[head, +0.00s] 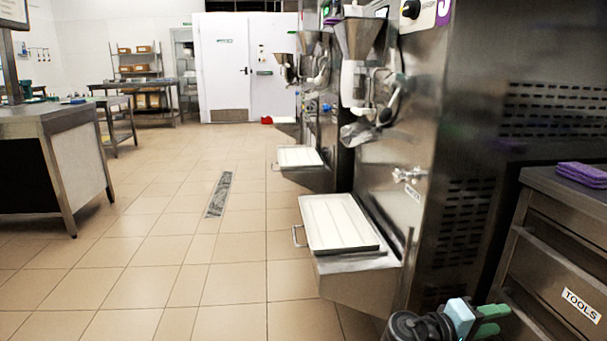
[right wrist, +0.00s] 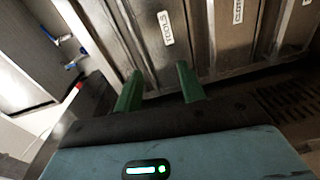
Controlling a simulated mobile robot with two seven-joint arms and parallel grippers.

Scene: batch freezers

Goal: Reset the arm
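My right gripper (head: 499,320) is low at the bottom right of the head view, in front of the steel drawer cabinet (head: 555,262) labelled TOOLS. Its two green fingers also show in the right wrist view (right wrist: 158,80), spread apart with nothing between them. They point toward the labelled drawer fronts (right wrist: 228,40). My left gripper is not in either view.
A batch freezer (head: 425,130) with a white tray (head: 340,222) on its front shelf stands left of the cabinet. More freezers stand behind it. A purple cloth (head: 582,174) lies on the cabinet top. A steel table (head: 50,122) is at left. The tiled floor between is clear.

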